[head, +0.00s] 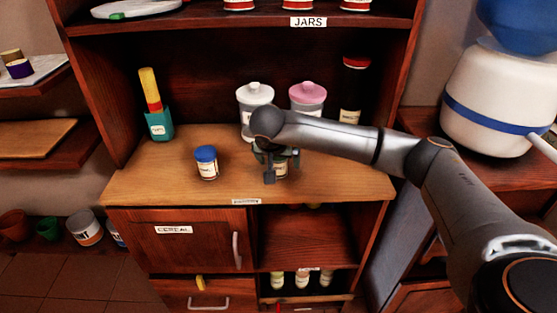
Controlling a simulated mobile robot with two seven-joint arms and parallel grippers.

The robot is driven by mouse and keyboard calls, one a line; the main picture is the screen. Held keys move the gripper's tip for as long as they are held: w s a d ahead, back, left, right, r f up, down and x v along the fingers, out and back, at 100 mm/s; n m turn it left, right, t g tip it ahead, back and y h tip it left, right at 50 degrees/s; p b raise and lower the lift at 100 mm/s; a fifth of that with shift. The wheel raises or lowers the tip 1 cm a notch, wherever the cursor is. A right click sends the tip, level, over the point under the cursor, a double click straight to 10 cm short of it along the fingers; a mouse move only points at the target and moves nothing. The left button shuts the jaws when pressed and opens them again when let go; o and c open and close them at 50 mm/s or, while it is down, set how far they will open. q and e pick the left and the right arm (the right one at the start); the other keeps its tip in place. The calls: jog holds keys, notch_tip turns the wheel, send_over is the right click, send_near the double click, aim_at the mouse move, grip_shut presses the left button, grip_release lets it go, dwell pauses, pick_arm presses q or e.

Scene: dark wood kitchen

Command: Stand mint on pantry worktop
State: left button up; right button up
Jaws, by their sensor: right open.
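A small jar (281,171) with a pale label stands on the wooden pantry worktop (335,176), mostly hidden behind my right gripper. I cannot read its label, so I cannot tell whether it is the mint. My right gripper (278,172) is open at this jar, with its fingers pointing down in front of and beside it. Whether they touch it is not clear. Another small jar with a blue lid (206,162) stands upright on the worktop to the left. My left gripper is out of view.
Behind the gripper stand a white-lidded canister (253,100), a pink-lidded canister (307,97) and a dark bottle (354,90). A teal holder (159,124) with a yellow item is at the left. The worktop's front left is clear.

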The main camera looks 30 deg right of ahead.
jog(key=shift+r, duration=0.25)
jog(key=p+v, duration=0.1)
jog(key=v, duration=1.1)
jog(key=s+a+f+m+g+y, duration=0.1)
jog(key=s+a+f+g+y, duration=0.35)
jog(key=a, duration=0.75)
jog(key=s+a+f+m+g+y, duration=0.1)
jog(key=s+a+f+y, duration=0.6)
jog(key=a, duration=0.6)
jog(key=s+a+r+m+t+y, duration=0.2)
jog(key=a+r+m+t+y, duration=0.1)
jog(key=a+r+m+y, duration=0.9)
jog(key=w+d+f+m+t+h, duration=0.3)
jog(key=d+f+m+t+h, duration=0.3)
jog(key=m, duration=1)
jog(key=w+d+f+m+t+h, duration=0.3)
jog(key=d+f+m+t, duration=0.4)
jog(key=m, duration=0.9)
jog(key=s+d+f+m+g+h, duration=0.3)
jog(key=s+f+m, duration=0.3)
jog(key=f, duration=0.4)
jog(key=s+d+f+m+g+h, duration=0.3)
jog(key=s+d+f+m, duration=0.1)
jog(key=s+f+m, duration=0.3)
notch_tip(320, 180, down, 3)
jog(key=shift+s+d+r+m+h, duration=0.15)
jog(key=shift+s+d+m+h, duration=0.2)
jog(key=shift+m, duration=0.55)
